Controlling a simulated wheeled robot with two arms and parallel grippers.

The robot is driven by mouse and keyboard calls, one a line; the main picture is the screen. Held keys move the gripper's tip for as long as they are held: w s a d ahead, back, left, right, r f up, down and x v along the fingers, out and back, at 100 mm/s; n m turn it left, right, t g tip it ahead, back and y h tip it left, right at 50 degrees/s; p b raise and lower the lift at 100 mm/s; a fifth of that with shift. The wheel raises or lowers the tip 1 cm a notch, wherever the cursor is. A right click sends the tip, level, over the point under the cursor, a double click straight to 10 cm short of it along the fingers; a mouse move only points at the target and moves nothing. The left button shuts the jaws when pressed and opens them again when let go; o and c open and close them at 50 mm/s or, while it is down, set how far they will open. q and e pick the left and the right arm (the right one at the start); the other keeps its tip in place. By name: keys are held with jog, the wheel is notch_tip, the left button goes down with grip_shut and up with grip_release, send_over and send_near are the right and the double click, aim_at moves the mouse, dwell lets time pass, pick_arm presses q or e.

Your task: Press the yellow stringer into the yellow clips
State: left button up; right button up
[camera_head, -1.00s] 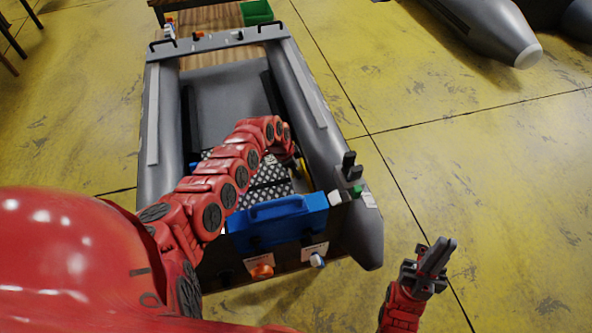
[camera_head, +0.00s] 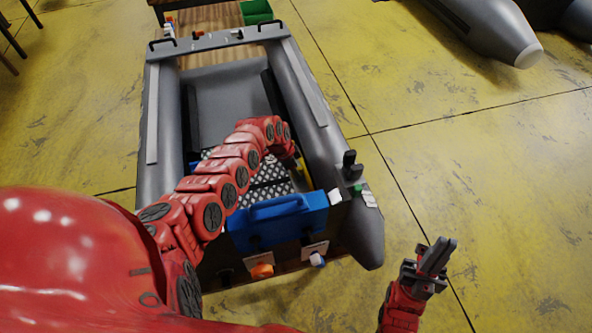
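A yellow strip (camera_head: 301,176), which looks like the yellow stringer, shows inside the boat along the right tube, just behind the blue case. Only a short part of it shows. The yellow clips cannot be made out. My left arm reaches over the boat floor, and its wrist bends down just above the yellow strip. My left gripper (camera_head: 297,160) is mostly hidden behind that wrist, so its fingers and any grip on the strip cannot be told. My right gripper (camera_head: 446,244) is outside the boat at the lower right, fingers close together, pointing up and empty.
The grey boat (camera_head: 163,120) has raised tubes on both sides. A blue case (camera_head: 278,218) with a handle stands across its near end. A black block (camera_head: 350,167) sits on the right tube. A green bin (camera_head: 256,12) is at the back.

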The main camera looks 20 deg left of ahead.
pick_arm(q)
jog(key=shift+o, duration=0.5)
jog(key=shift+r, duration=0.1)
jog(key=shift+a+r, duration=0.1)
jog(key=shift+r, duration=0.15)
jog(key=p+v, duration=0.6)
jog(key=v, duration=1)
jog(key=shift+r, duration=0.35)
jog(key=shift+a, duration=0.1)
